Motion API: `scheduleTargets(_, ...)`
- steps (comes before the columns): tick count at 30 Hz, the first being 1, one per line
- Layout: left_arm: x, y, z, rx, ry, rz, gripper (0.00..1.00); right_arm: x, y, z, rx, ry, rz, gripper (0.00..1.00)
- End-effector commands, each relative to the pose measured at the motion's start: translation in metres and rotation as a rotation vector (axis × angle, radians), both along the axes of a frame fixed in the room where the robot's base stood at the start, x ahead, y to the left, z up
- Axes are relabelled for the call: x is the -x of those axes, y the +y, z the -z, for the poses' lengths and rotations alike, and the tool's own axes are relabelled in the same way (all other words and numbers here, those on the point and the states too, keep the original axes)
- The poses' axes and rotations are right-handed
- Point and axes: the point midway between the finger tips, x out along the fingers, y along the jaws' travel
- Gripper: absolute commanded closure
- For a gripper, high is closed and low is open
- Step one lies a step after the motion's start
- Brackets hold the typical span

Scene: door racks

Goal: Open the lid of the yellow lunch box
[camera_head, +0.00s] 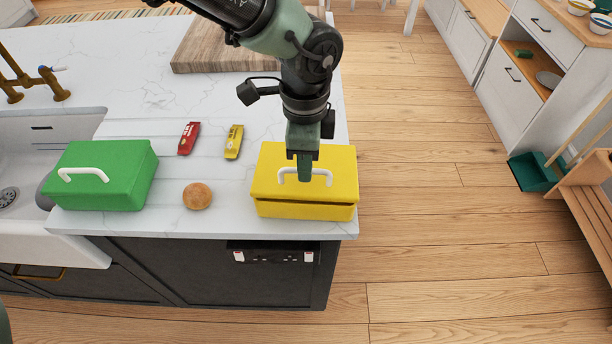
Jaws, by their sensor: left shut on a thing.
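The yellow lunch box (335,196) stands near the right front corner of the white marble counter. Its lid (268,172) has a white handle (325,173) on top, and a dark gap line shows between lid and base along the front. My left gripper (304,174) points down from above and is shut on the white handle, hiding the handle's middle. My right gripper is not in view.
A green lunch box (125,168) stands at the left beside the sink (40,145). A bun (197,196), a red packet (189,138) and a yellow packet (234,141) lie between the boxes. A wooden board (210,48) lies behind. The counter ends just right of the yellow box.

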Motion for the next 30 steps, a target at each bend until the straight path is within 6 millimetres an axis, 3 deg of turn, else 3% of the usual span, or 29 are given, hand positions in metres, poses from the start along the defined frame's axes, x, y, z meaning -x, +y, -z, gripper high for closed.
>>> scheduleTargets(30,-0.008,0.0,-0.012,0.001,-0.002,0.0,0.99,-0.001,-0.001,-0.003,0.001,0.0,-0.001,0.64)
